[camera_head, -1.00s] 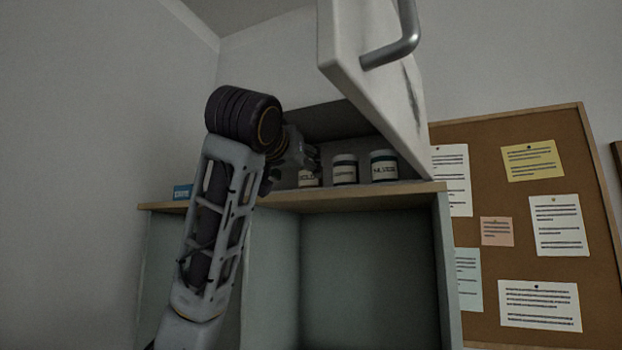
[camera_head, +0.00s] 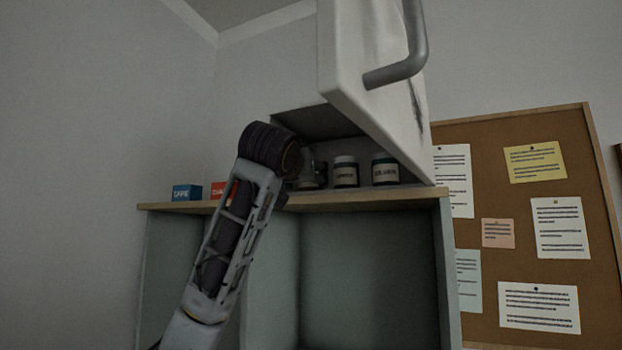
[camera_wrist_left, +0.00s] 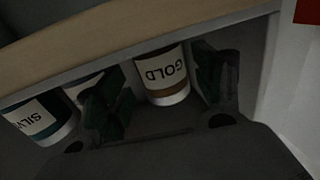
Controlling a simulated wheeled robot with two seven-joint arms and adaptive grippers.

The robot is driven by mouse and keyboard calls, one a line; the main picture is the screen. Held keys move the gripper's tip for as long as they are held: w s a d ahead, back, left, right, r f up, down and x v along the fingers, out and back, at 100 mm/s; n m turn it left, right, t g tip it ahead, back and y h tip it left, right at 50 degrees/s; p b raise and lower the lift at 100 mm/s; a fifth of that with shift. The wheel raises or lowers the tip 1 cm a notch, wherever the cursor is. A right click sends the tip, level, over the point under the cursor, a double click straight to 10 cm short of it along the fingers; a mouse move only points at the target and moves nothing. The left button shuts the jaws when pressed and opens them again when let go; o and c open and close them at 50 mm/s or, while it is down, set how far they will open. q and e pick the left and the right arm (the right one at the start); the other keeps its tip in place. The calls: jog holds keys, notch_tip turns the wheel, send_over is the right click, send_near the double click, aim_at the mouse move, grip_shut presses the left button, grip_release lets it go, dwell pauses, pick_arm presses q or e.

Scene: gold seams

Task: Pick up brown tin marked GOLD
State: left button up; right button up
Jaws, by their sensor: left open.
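The tin marked GOLD (camera_wrist_left: 163,74), white-labelled with a brown band, stands on the shelf, its label upside down in the left wrist view. My left gripper (camera_wrist_left: 164,84) is open, with one finger on each side of this tin. The finger on the right of that view looks very near the tin; I cannot tell if it touches. In the head view the left gripper (camera_head: 313,172) is at the shelf, and the GOLD tin is mostly hidden behind my arm and gripper. My right gripper is not in view.
A middle tin (camera_head: 345,173) and a tin marked SILVER (camera_head: 385,170) stand to the right on the wooden shelf (camera_head: 390,195). A raised white door (camera_head: 365,80) with a handle hangs above. Blue (camera_head: 186,192) and red (camera_head: 217,189) boxes stand left.

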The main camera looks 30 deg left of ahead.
pick_arm(q)
jog(key=shift+r+p+x, duration=0.15)
jog(key=shift+p+x, duration=0.4)
jog(key=shift+x, duration=0.25)
jog(key=shift+r+p+x, duration=0.15)
jog(key=shift+p+x, duration=0.35)
jog(key=shift+x, duration=0.25)
jog(key=shift+p+x, duration=0.35)
jog(key=shift+x, duration=0.7)
jog(key=shift+f, duration=0.1)
jog(key=shift+c, duration=0.2)
jog(key=c, duration=0.9)
jog(key=shift+s+r, duration=0.15)
jog(key=shift+r, duration=0.1)
